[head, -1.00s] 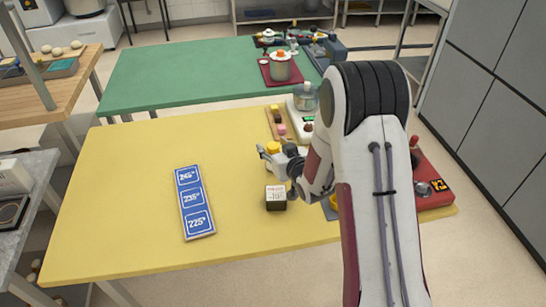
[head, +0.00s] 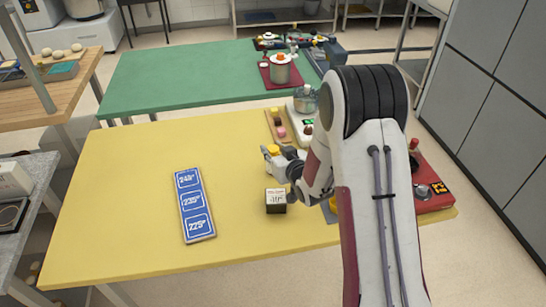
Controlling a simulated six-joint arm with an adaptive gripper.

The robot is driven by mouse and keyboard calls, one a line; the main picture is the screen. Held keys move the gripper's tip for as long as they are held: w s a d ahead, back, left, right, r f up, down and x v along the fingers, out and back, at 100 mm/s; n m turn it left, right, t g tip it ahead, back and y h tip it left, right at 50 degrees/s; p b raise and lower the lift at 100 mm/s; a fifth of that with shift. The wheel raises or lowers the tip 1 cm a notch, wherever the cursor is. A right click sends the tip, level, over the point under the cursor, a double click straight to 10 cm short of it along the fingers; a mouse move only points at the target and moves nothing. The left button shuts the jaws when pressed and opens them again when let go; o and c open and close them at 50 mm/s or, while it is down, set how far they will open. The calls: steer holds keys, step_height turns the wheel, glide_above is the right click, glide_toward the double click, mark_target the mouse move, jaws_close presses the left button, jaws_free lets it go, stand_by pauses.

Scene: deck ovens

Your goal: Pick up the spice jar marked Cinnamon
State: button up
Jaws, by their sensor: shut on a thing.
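The rest of the jaws is partly hidden by my wrist and arm. I cannot tell whether the jar touches the table.
A blue sign board (head: 194,205) with temperatures lies on the yellow table (head: 125,190). A black-and-white block (head: 276,201) stands just in front of my gripper. A wooden strip with coloured pieces (head: 278,126) lies behind. The table's left part is clear.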

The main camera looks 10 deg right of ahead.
steer(key=shift+r, duration=0.1)
steer(key=shift+r, duration=4.9)
